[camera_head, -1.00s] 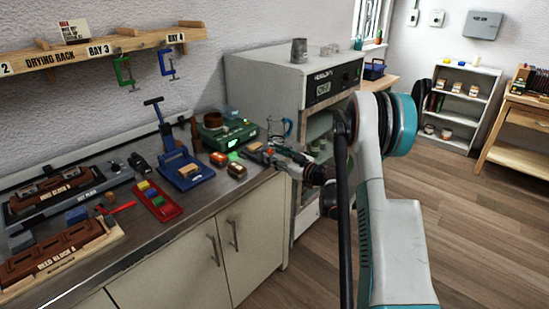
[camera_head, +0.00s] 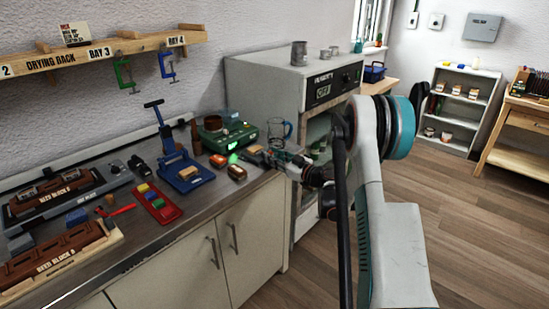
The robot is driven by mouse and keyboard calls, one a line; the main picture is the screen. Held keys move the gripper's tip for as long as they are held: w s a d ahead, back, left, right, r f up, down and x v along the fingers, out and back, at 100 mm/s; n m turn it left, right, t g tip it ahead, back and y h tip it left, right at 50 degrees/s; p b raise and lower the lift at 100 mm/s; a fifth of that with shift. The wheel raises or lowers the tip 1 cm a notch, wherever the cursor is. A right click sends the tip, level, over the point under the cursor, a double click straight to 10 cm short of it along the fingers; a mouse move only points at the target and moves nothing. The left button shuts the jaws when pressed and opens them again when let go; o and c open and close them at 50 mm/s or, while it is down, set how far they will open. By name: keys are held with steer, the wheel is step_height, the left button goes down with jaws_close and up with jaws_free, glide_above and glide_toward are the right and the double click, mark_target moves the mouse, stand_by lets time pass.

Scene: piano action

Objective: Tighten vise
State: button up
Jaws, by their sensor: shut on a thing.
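The likely vise is a blue tool (camera_head: 187,174) with a flat base and an upright T-shaped handle (camera_head: 154,104). It stands on the metal counter, left of my gripper. My gripper (camera_head: 262,157) is low over the counter's right end, beside the green-lit device. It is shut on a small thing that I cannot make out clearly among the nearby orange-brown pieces. It is apart from the blue tool. My wrist and arm come in from the right and hide part of the cabinet.
A green device (camera_head: 238,137), a glass mug (camera_head: 281,131) and small brown blocks (camera_head: 237,173) crowd the counter's right end. A red tray (camera_head: 158,203) and reed blocks (camera_head: 60,252) lie left. A grey cabinet (camera_head: 262,85) stands behind. Floor at right is clear.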

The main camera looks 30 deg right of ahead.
steer(key=shift+d+m, duration=0.1)
steer(key=shift+m, duration=2.6)
steer(key=o, duration=1.1)
steer(key=shift+c, duration=0.2)
steer(key=v, duration=1.2)
